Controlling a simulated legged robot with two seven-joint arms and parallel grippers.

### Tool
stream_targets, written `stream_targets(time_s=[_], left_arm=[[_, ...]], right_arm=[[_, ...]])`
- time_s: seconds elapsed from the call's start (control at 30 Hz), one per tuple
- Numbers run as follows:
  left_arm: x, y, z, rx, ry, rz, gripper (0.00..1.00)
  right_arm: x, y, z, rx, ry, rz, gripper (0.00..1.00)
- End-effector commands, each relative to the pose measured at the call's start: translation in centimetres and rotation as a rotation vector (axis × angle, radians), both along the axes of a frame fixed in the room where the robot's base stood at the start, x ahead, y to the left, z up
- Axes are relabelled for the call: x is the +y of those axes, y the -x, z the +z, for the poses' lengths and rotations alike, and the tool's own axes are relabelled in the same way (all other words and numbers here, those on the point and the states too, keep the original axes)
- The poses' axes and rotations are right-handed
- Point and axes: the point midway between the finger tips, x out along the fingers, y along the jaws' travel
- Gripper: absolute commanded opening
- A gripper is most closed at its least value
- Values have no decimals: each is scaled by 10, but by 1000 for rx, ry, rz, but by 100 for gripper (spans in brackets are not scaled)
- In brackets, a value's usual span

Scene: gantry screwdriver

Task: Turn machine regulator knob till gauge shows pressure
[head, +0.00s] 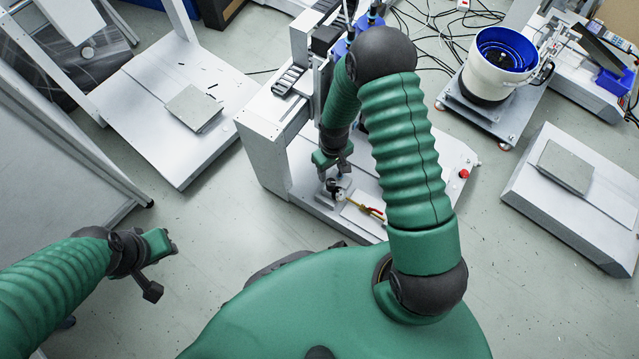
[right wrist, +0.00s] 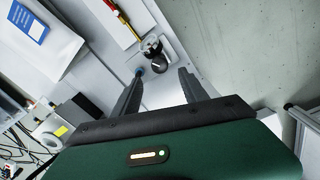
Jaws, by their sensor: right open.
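The regulator with its dark round knob (right wrist: 158,67) sits on a light plate of the machine. In the right wrist view the knob lies just beyond and between my right gripper's fingertips (right wrist: 160,75), which are apart. I cannot tell whether either finger touches it. In the head view my right gripper (head: 334,168) points down just above the regulator (head: 338,193). A small dark-and-light part beside the knob may be the gauge; its reading is too small to tell. My left gripper (head: 163,263) is empty at lower left, its fingers spread, far from the machine.
A brass valve with a red handle (head: 370,210) lies close beside the regulator. The machine frame (head: 262,150) rises to the left of my right gripper. A red button (head: 463,173) is on the base. A white-and-blue bowl feeder (head: 490,75) stands at right. Floor near my left gripper is clear.

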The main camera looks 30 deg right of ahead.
Motion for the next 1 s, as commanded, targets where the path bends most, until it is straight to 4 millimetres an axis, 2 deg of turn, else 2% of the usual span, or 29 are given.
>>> stream_targets(time_s=[0.13, 0.4, 0.5, 0.7, 1.0], left_arm=[[0, 0, -11, 0, 0, 0, 31], [0, 0, -43, 0, 0, 0, 31], [0, 0, -45, 1, 0, 0, 31], [0, 0, -43, 0, 0, 0, 31], [0, 0, -43, 0, 0, 0, 31]], right_arm=[[0, 0, -17, 1, 0, 0, 51], [0, 0, -68, 2, 0, 0, 51], [0, 0, -74, 0, 0, 0, 51], [0, 0, -72, 0, 0, -1, 51], [0, 0, -72, 1, 0, 0, 12]])
